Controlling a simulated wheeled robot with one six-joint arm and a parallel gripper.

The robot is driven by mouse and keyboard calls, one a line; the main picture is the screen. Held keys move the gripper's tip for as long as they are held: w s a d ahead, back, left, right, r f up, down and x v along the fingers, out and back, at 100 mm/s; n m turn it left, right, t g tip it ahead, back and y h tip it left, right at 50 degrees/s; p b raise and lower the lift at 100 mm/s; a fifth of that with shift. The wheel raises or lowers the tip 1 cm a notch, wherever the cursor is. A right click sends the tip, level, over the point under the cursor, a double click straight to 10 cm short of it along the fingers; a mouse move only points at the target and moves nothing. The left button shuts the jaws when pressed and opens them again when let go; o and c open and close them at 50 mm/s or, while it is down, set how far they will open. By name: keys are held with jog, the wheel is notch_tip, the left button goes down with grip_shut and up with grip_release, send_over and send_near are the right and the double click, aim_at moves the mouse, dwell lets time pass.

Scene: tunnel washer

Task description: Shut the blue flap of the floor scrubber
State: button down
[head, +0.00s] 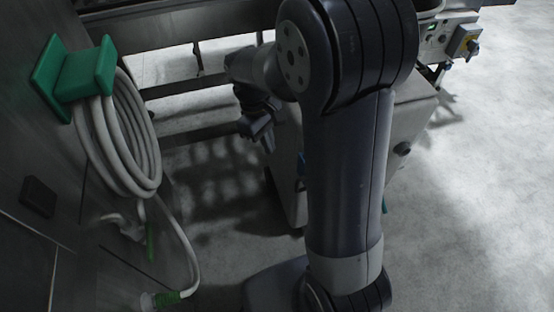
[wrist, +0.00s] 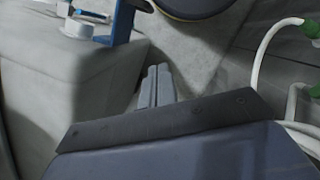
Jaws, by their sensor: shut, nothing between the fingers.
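The floor scrubber's pale grey body (head: 287,185) stands behind my arm in the head view, largely hidden by it. In the wrist view its body (wrist: 55,95) fills the left side. A narrow blue part (wrist: 118,22) stands at its top edge in the wrist view; I cannot tell if this is the flap or how far open it is. My gripper (head: 262,132) is shut and empty, left of the scrubber body. Its fingers (wrist: 157,84) lie together in the wrist view, apart from the blue part.
A coiled pale hose (head: 125,150) hangs from a green bracket (head: 72,75) on the left wall. A metal frame (head: 200,75) runs behind my gripper. Bare floor (head: 470,210) lies to the right.

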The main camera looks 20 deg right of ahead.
aim_at(301, 179)
jog(key=s+d+f, duration=0.4)
jog(key=s+f, duration=0.1)
jog(key=f, duration=0.4)
jog(key=shift+f, duration=0.35)
jog(key=shift+s+d+n, duration=0.3)
jog(key=shift+s+n, duration=0.1)
jog(key=shift+n, duration=0.2)
jog(key=s+d+n, duration=0.1)
jog(key=d+n, duration=0.1)
jog(key=n, duration=0.1)
jog(key=shift+s+d+r+t+h, duration=0.1)
jog(key=shift+s+t+h, duration=0.2)
jog(key=shift+s+t, duration=0.1)
jog(key=d+n+t+p, duration=0.2)
jog(key=d+n+p, duration=0.5)
jog(key=d+n, duration=0.3)
jog(key=shift+w+d+n+t, duration=0.25)
jog(key=shift+n+t, duration=0.15)
jog(key=shift+n, duration=0.5)
